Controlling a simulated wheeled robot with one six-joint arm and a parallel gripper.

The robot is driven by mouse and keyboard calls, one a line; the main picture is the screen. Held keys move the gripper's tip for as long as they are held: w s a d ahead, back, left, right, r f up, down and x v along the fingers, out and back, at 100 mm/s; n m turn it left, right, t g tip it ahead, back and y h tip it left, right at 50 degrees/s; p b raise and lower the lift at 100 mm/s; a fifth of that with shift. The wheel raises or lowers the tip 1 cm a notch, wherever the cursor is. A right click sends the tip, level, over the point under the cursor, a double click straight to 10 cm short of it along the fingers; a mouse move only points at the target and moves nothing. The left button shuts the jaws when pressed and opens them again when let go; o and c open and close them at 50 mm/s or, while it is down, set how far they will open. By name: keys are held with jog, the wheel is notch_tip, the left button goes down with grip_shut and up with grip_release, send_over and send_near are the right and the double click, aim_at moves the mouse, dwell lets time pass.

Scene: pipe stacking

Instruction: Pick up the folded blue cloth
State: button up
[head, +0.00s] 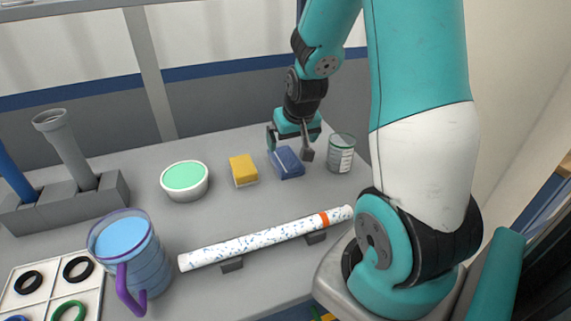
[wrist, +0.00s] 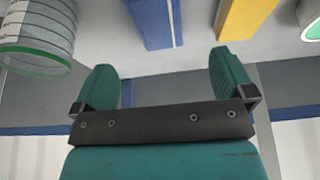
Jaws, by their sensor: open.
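The folded blue cloth (head: 287,163) lies on the grey table, between a yellow sponge and a clear beaker. My gripper (head: 290,150) is in the head view just above and behind the cloth, with its fingers spread. In the wrist view the open fingers of my gripper (wrist: 163,85) show with nothing between them. The blue cloth (wrist: 154,20) is ahead of the fingers there, cut off by the top edge, with a pale stripe near its right side. I cannot tell whether a finger touches it.
The yellow sponge (head: 243,170) lies left of the cloth and the clear beaker (head: 341,153) stands close on its right. A white bowl of green content (head: 185,180) is farther left. A speckled pipe (head: 265,238) lies on supports in front. A blue-filled jug (head: 128,250) stands front left.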

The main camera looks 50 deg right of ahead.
send_over(288, 161)
jog(key=s+a, duration=0.1)
jog(key=f, duration=0.4)
jog(key=shift+s+a+f, duration=0.15)
jog(key=shift+s+f, duration=0.05)
jog(key=shift+f, duration=0.15)
jog(key=shift+x, duration=2.65)
jog(key=shift+s, duration=0.15)
jog(key=c, duration=0.9)
